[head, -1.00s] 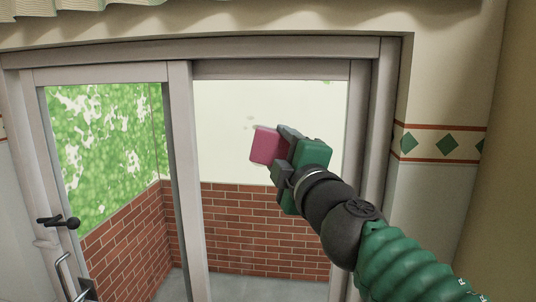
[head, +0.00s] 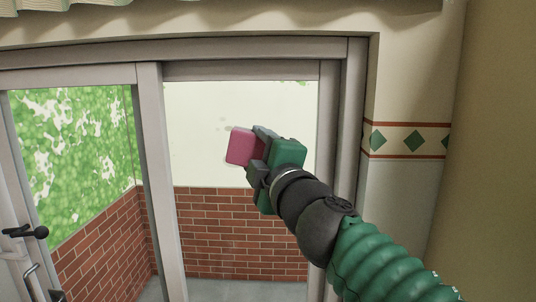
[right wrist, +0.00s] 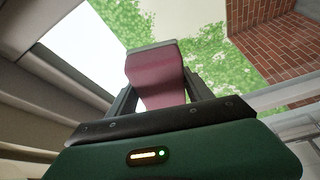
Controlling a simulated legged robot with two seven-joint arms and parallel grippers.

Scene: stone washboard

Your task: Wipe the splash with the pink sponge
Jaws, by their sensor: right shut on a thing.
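The pink sponge (head: 241,147) is held out in front of the right-hand glass pane in the head view. My right gripper (head: 257,150) is shut on it. In the right wrist view the sponge (right wrist: 156,75) sits between the two fingers of the gripper (right wrist: 155,100). I cannot tell whether the sponge touches the glass. My left gripper is not in view.
A grey door frame (head: 150,180) divides the two panes. The left pane has a black handle (head: 25,232). A brick wall (head: 240,230) stands beyond the glass. A tiled wall band (head: 405,140) runs at the right.

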